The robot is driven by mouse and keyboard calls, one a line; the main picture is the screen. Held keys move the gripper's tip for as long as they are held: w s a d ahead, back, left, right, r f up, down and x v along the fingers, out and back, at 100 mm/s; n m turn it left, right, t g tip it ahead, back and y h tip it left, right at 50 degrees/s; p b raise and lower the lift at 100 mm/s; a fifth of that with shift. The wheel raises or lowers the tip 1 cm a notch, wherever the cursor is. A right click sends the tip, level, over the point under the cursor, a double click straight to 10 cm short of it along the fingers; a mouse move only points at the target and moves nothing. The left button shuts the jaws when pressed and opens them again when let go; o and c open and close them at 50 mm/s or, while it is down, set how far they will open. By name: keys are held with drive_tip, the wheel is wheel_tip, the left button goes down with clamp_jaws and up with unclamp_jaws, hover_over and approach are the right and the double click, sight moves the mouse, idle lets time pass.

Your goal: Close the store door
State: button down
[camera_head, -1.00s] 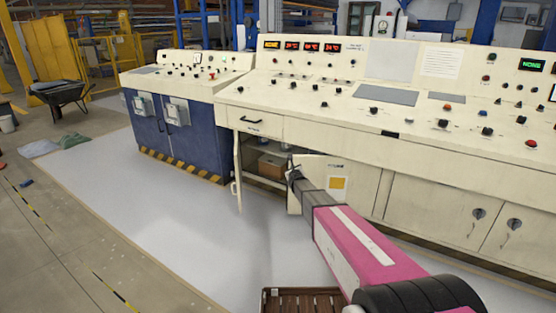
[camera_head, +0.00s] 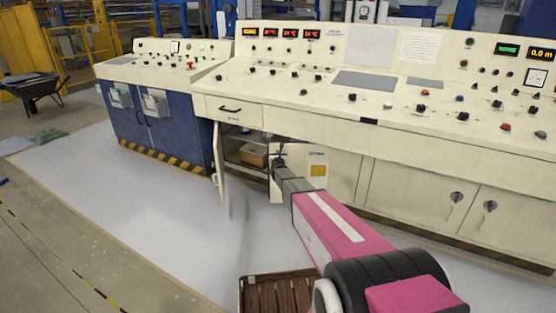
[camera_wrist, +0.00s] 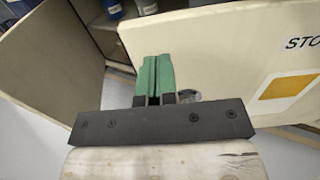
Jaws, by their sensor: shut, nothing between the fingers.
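The store door is a cream panel (camera_head: 300,165) with a yellow square label, standing open at the right of the cabinet opening under the console. In the wrist view the same door (camera_wrist: 215,65) shows "STO" lettering, cut off by the frame edge, and the yellow square. My gripper (camera_head: 278,150) is at the door's free left edge. A round lock on the door is partly hidden behind the fingers.
A second cream door (camera_head: 219,165) stands open at the left, also seen in the wrist view (camera_wrist: 50,60). A cardboard box (camera_head: 254,154) sits inside the cabinet. A blue cabinet (camera_head: 185,138) stands further left. A brown slatted crate (camera_head: 272,293) is near my arm. The pale floor in front is clear.

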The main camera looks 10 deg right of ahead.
drive_tip(key=w, duration=0.5)
drive_tip(key=shift+w+d, duration=0.4)
drive_tip(key=w+d+m+h, duration=0.1)
drive_tip(key=w+d+h, duration=0.1)
drive_tip(key=w, duration=1.1)
drive_tip(key=shift+d, duration=0.4)
drive_tip(key=shift+s, duration=0.1)
